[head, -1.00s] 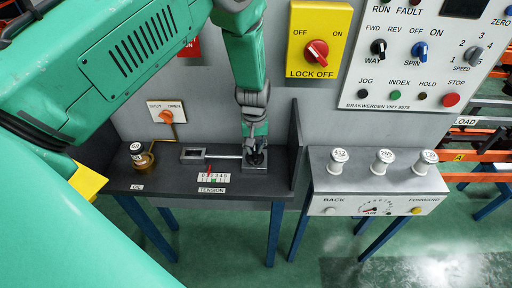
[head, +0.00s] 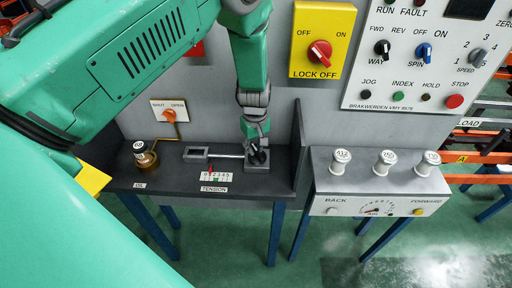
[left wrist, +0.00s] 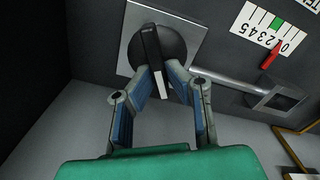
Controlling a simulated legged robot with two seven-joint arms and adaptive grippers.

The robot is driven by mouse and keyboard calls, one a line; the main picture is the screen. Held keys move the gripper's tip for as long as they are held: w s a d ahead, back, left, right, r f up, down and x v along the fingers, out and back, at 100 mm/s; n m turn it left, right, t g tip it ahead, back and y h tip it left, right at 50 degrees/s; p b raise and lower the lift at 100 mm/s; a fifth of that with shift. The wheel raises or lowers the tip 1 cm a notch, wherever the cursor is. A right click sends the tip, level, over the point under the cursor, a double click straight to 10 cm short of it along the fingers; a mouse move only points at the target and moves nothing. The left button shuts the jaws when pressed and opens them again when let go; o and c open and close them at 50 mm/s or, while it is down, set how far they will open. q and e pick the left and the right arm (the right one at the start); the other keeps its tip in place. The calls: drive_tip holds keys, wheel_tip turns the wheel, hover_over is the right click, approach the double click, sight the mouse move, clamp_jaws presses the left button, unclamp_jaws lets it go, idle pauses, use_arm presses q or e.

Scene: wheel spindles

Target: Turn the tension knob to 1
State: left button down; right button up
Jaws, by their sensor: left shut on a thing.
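The tension knob (head: 259,157) is a dark round knob with a raised bar, on a grey square block at the right end of the slide. In the left wrist view the knob (left wrist: 172,45) shows its bar between my fingers. My left gripper (left wrist: 165,82) is shut on that bar; it shows from above in the head view (head: 256,143). The tension scale (head: 216,176) runs from 0 to 5. A red pointer (left wrist: 270,57) stands near its low end, around 1; its exact reading is hard to tell. A green mark (left wrist: 276,22) is on the scale. My right gripper is out of view.
A brass valve with a white-topped cap (head: 143,155) stands left on the dark shelf (head: 170,182). An upright divider (head: 298,145) rises close right of the knob. Beyond it is a grey box (head: 360,182) with several white knobs. A yellow lock-off panel (head: 322,40) hangs behind.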

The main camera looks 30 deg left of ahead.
use_arm(q)
drive_tip(key=shift+w+a+r, duration=0.1)
drive_tip(key=shift+w+r, duration=0.15)
drive_tip(key=shift+w, duration=0.15)
drive_tip(key=c, duration=1.6)
unclamp_jaws()
drive_tip(key=shift+c, duration=0.2)
drive_tip(key=shift+o, duration=0.2)
drive_tip(key=shift+s+f, duration=0.1)
drive_tip(key=shift+f, duration=0.05)
drive_tip(key=shift+s, duration=0.1)
wheel_tip(320, 180, up, 12)
drive_tip(key=shift+f, duration=0.1)
